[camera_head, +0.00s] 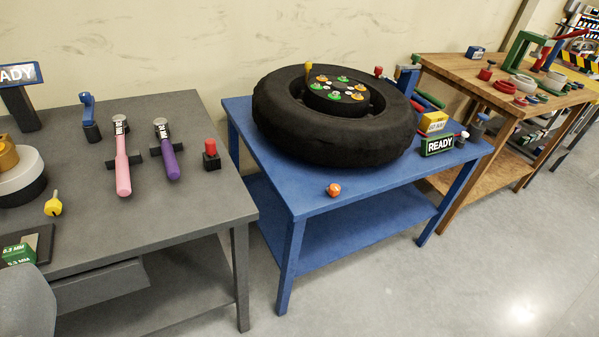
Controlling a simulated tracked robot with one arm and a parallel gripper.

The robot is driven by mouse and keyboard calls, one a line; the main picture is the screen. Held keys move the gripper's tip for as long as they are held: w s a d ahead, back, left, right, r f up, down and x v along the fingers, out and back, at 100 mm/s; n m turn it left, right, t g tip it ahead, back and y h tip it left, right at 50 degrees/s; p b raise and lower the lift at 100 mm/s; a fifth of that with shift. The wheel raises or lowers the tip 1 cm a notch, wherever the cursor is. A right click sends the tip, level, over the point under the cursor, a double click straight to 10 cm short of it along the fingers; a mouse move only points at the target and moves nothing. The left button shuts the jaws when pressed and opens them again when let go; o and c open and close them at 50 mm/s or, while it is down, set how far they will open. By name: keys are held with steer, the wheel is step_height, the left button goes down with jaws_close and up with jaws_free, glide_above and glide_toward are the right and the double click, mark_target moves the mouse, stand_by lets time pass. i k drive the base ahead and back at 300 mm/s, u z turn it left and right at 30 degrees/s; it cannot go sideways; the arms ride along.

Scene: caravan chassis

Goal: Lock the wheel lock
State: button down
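A black wheel (335,140) lies flat on the blue table (310,205). Its hub (335,89) carries several green and orange nuts. A yellow upright pin (309,70) stands at the wheel's back left. A small red-topped piece (378,71) and a blue upright block (408,78) stand behind its right side. I cannot tell which of these parts is the wheel lock, or whether it is locked. An orange knob (333,190) sits at the table's front. A READY sign (440,145) stands right of the wheel. My gripper's fingers are not in view.
A grey table (200,195) at left holds pink (123,170) and purple (167,155) handled tools and a red-topped black block (211,155). A wooden table (450,70) with rings and clamps stands at right. The floor (470,270) in front right is clear.

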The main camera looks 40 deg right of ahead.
mark_target(333, 190)
steer(key=z, duration=0.15)
steer(key=i, duration=0.85)
steer(key=z, duration=0.6)
